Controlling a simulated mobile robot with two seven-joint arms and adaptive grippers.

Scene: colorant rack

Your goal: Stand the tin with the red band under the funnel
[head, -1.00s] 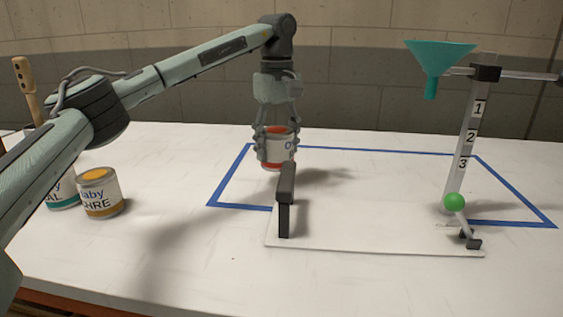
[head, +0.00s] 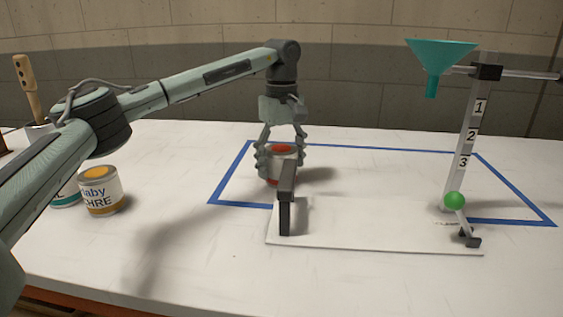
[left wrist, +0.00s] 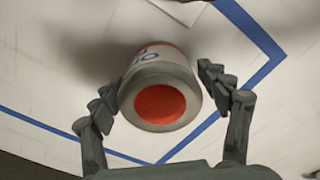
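The tin with the red band (head: 282,152) stands upright inside the blue outline, left of the middle of the table, its lower part partly hidden by a dark post. Its red top also shows in the left wrist view (left wrist: 160,104). My left gripper (head: 281,152) is above and around the tin with its fingers spread; in the left wrist view (left wrist: 160,85) a gap shows beside the tin on the right. The teal funnel (head: 434,62) is clamped high on a numbered stand at the right, well away from the tin. My right gripper is not in view.
The dark post (head: 285,214) stands at the left end of a white board (head: 365,228). A green ball on a lever (head: 454,201) is at the foot of the numbered stand (head: 466,135). An ochre tin (head: 100,198) stands at the left. Table inside the blue outline (head: 370,151) is mostly clear.

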